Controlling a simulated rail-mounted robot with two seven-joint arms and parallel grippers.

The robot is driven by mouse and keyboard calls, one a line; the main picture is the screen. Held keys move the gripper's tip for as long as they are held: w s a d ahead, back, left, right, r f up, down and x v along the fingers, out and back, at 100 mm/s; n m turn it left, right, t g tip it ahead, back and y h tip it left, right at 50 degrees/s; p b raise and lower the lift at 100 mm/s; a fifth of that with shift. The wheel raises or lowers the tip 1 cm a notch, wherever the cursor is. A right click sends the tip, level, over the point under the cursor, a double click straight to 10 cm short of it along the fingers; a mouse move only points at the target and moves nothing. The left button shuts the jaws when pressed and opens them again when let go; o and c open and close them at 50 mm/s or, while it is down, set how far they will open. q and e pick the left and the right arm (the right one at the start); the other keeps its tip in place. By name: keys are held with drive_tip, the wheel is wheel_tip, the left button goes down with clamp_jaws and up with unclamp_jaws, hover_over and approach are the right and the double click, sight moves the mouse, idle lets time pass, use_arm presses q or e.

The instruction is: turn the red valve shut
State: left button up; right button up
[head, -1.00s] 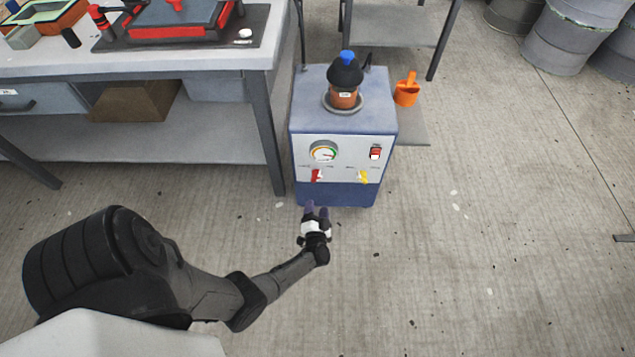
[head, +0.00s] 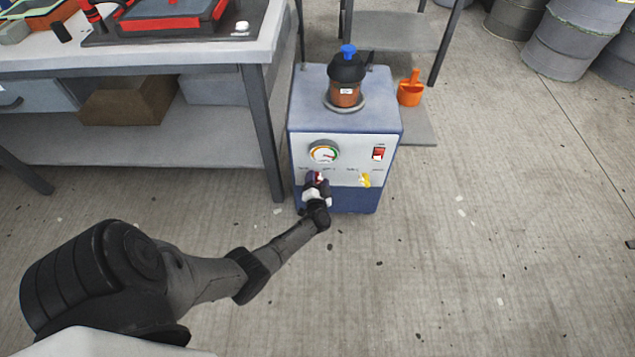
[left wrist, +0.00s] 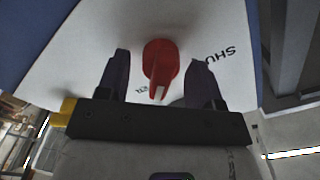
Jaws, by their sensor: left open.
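The red valve (left wrist: 160,62) is on the pale front panel of the blue and white machine (head: 344,100). In the left wrist view its handle points down the picture, between the two fingers of my left gripper (left wrist: 160,82). The fingers are open, one on each side, with gaps showing between them and the handle. In the head view my left gripper (head: 317,182) is at the panel's lower left and covers most of the red valve (head: 318,175). Part of a printed word, "SHU", shows beside the valve in the wrist view. My right gripper is not in view.
A yellow valve (head: 365,180) is to the right on the same panel, below a red switch (head: 378,153). A round gauge (head: 323,152) is just above the red valve. A workbench (head: 262,52) stands close on the left. The floor on the right is clear.

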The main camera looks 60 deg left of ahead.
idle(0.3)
use_arm(q)
drive_tip(key=c, duration=0.9)
drive_tip(key=shift+o, duration=0.2)
drive_tip(key=n+p, duration=0.1)
drive_tip(key=n, duration=0.2)
drive_tip(key=shift+r, duration=0.1)
drive_tip(key=n, duration=0.4)
drive_tip(key=shift+s+a+n, duration=0.1)
drive_tip(key=shift+a+n, duration=0.05)
drive_tip(key=shift+n, duration=0.25)
drive_tip(key=n, duration=0.5)
drive_tip(key=shift+s+a, duration=0.1)
drive_tip(key=shift+s+n+b, duration=0.1)
drive_tip(key=shift+n+b, duration=0.4)
drive_tip(key=shift+n, duration=2)
